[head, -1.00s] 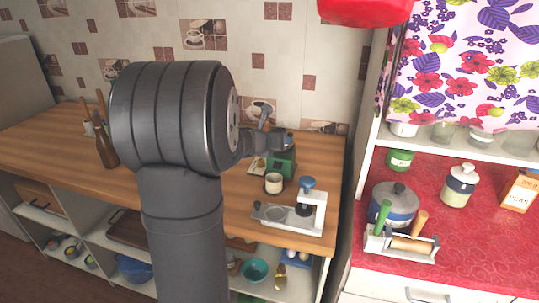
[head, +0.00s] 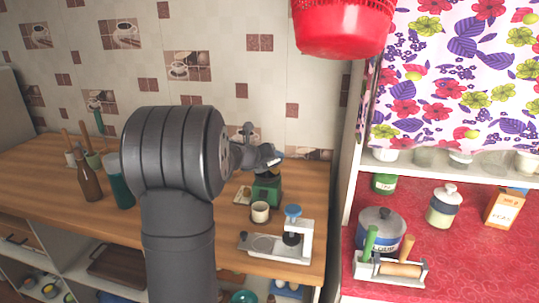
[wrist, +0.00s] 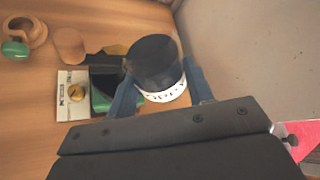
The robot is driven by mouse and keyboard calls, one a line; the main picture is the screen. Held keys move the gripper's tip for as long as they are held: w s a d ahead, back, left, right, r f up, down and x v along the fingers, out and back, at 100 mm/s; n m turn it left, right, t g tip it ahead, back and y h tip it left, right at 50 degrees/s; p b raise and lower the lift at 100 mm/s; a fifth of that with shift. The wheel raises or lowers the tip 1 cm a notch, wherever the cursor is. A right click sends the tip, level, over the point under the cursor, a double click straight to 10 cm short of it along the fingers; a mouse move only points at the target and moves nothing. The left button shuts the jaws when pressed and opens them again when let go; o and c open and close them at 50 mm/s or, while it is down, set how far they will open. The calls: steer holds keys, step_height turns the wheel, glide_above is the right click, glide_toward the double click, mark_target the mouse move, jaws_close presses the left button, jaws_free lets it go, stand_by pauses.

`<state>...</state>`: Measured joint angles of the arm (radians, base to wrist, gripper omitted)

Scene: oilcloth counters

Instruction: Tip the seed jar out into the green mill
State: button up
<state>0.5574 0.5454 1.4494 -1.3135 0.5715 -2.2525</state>
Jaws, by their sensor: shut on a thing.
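The green mill (head: 267,190) stands on the wooden counter, near its right end. It shows only in part in the wrist view (wrist: 101,99), behind the jar and a finger. My gripper (wrist: 160,88) is shut on the seed jar (wrist: 154,62), with one finger on each side. The jar looks dark, with a white band carrying dark marks. In the head view my gripper (head: 270,158) is just above the mill. The jar is small there, and its tilt and mouth are unclear. The mill's opening is not clearly visible.
A white device with a blue knob (head: 292,211) is at the counter's front right. A pale panel with a brass knob (wrist: 75,92) is beside the mill. Bottles (head: 88,182) stand left; a wall is close right.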

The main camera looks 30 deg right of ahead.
mark_target(271, 168)
steer(key=f, duration=0.1)
steer(key=f+n+g, duration=0.1)
steer(key=f, duration=0.1)
steer(key=shift+s+d+n+h, duration=0.15)
steer(key=shift+s+n+h, duration=0.15)
steer(key=shift+s+h, duration=0.1)
steer(key=shift+s+r+n+g+h, duration=0.2)
steer(key=shift+r+n+g+h, duration=0.2)
steer(key=shift+r+n+g, duration=0.35)
steer(key=n+g, duration=0.1)
steer(key=r+n+g+h, duration=0.1)
steer(key=n, duration=0.1)
steer(key=shift+s+d+r+h, duration=0.2)
steer(key=shift+r+h, duration=0.1)
stand_by(0.9)
